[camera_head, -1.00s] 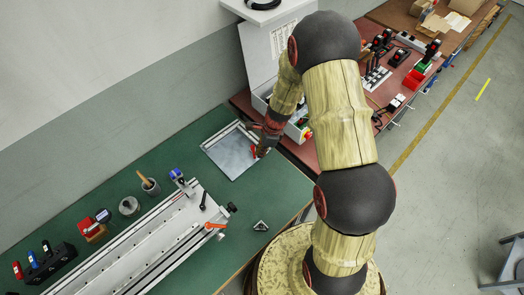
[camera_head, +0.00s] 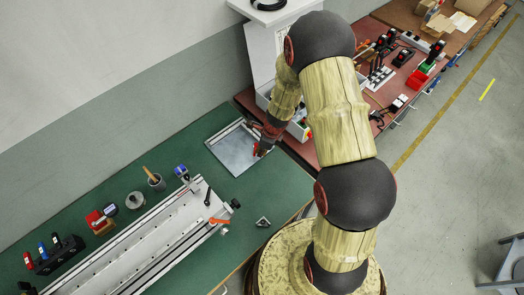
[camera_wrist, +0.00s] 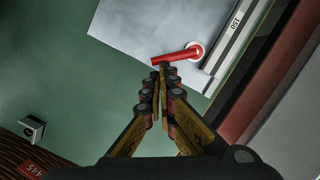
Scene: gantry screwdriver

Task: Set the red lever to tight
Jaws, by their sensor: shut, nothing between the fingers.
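The red lever (camera_wrist: 177,55) shows in the wrist view as a short red bar on a round white pivot (camera_wrist: 195,50). It sits at a corner of the grey plate (camera_wrist: 145,28), with its free end to the left of the pivot. My gripper (camera_wrist: 162,70) is shut and empty, its fingertips just below the lever's free end. I cannot tell whether they touch it. In the head view my gripper (camera_head: 261,150) is over the right part of the plate (camera_head: 236,150), and the lever is hard to make out beside it.
A long metal rail fixture (camera_head: 145,245) with an orange handle (camera_head: 220,221) lies on the green table (camera_head: 110,190). A small metal block (camera_head: 263,222) sits near the table's front edge. A white cabinet (camera_head: 262,50) stands behind my arm.

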